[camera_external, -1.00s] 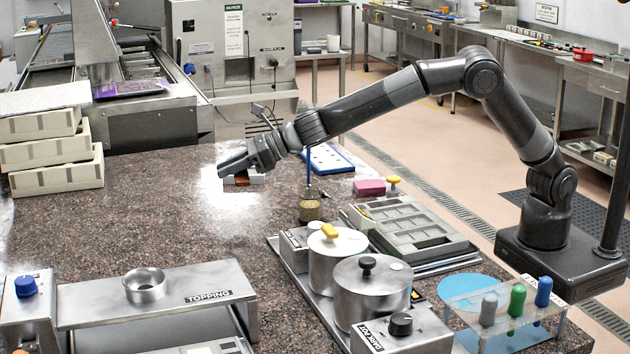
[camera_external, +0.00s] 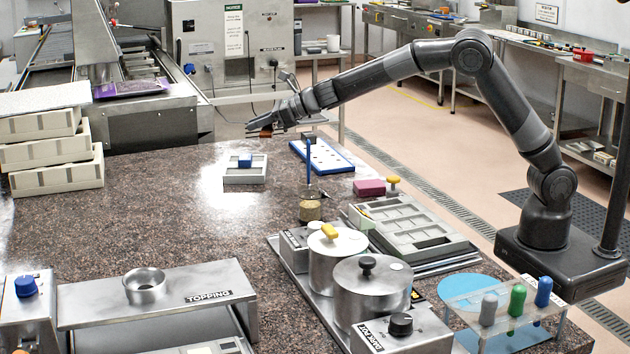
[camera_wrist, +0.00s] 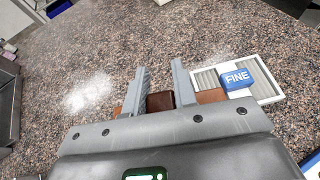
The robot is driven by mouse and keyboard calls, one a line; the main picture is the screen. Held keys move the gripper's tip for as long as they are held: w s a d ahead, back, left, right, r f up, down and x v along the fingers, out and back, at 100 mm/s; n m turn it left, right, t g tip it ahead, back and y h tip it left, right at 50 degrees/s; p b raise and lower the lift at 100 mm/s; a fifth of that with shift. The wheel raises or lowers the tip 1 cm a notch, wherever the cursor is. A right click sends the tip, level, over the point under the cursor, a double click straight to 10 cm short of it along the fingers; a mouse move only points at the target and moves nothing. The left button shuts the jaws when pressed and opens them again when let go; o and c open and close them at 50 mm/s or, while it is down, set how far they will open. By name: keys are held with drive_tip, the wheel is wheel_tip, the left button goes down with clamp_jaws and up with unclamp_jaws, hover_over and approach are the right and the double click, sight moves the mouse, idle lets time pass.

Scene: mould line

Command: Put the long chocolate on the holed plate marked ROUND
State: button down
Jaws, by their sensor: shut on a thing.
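My gripper (camera_external: 267,128) is shut on a small brown chocolate (camera_external: 264,134) and holds it above the far edge of the stone worktop. In the wrist view my gripper (camera_wrist: 161,86) has the dark brown chocolate (camera_wrist: 160,101) between its two fingers. Lighter brown patches show outside both fingers; I cannot tell whether they are part of it. A blue-edged white plate (camera_external: 318,155) with small dark holes lies right of my gripper, near the worktop's far edge. No ROUND label is readable. Only a blue-edged corner (camera_wrist: 313,163) shows in the wrist view.
A pale ribbed tray (camera_external: 245,179) carries a blue block (camera_external: 245,160), marked FINE in the wrist view (camera_wrist: 237,78). A thin blue upright tool (camera_external: 309,165) stands in front of the plate. A pink block (camera_external: 369,187) lies to its right. The worktop's left middle is clear.

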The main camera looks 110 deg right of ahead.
drive_tip(key=s+d+m+g+h, duration=0.1)
drive_tip(key=s+d, duration=0.7)
drive_tip(key=s, duration=0.4)
drive_tip(key=s+d+m+g+h, duration=0.1)
drive_tip(key=s+d+m+h, duration=0.1)
drive_tip(key=s+d, duration=0.75)
drive_tip(key=s+d+m+g+h, duration=0.1)
drive_tip(key=s+d, duration=0.5)
drive_tip(key=s, duration=0.9)
hover_over(313, 152)
wheel_tip(313, 152, down, 12)
drive_tip(key=shift+f, duration=1.95)
drive_tip(key=shift+f, duration=0.15)
drive_tip(key=c, duration=1.2)
unclamp_jaws()
drive_tip(key=shift+o, duration=0.2)
